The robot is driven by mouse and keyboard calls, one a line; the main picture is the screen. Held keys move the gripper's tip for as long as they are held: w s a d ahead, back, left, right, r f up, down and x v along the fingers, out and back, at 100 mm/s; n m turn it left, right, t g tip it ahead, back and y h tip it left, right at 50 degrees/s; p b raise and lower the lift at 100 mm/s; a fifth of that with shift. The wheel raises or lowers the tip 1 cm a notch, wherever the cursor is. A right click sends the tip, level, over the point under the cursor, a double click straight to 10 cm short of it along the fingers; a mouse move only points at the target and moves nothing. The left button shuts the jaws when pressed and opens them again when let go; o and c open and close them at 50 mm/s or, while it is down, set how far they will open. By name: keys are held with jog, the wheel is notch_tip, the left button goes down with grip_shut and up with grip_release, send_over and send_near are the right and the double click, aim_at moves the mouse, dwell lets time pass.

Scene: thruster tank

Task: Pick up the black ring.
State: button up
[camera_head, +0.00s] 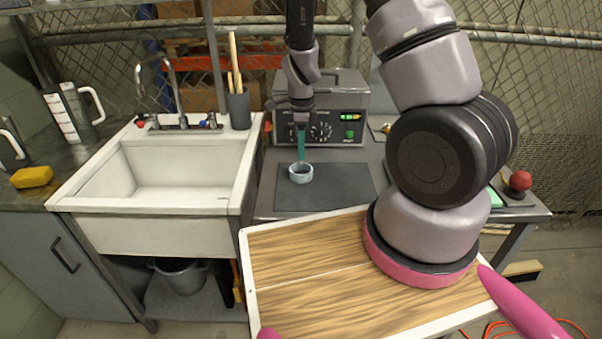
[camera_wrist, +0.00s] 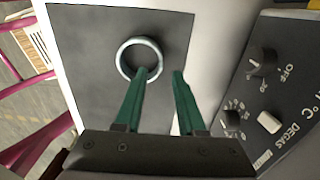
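The only ring I see is pale blue-grey, not black; this ring (camera_head: 300,179) lies flat on a dark grey mat (camera_head: 340,195) on the bench. It also shows in the wrist view as a pale ring (camera_wrist: 122,58) with the mat visible through its hole. My gripper (camera_wrist: 158,73) has two green fingers, spread apart with nothing between them. In the wrist view the left finger's tip overlaps the ring's near rim, and the right finger is right of the ring. In the head view my gripper (camera_head: 301,157) points down just above the ring; whether it touches cannot be told.
A grey device with knobs (camera_head: 335,128) stands behind the mat; its control panel (camera_wrist: 285,85) is close on the right in the wrist view. A white sink (camera_head: 180,200) is left. A red ball-shaped knob (camera_head: 520,180) is at the right.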

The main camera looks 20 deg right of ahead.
notch_tip(320, 180, down, 5)
jog(key=shift+w+r, duration=0.1)
jog(key=shift+r, duration=0.05)
grip_shut()
dwell(1.4)
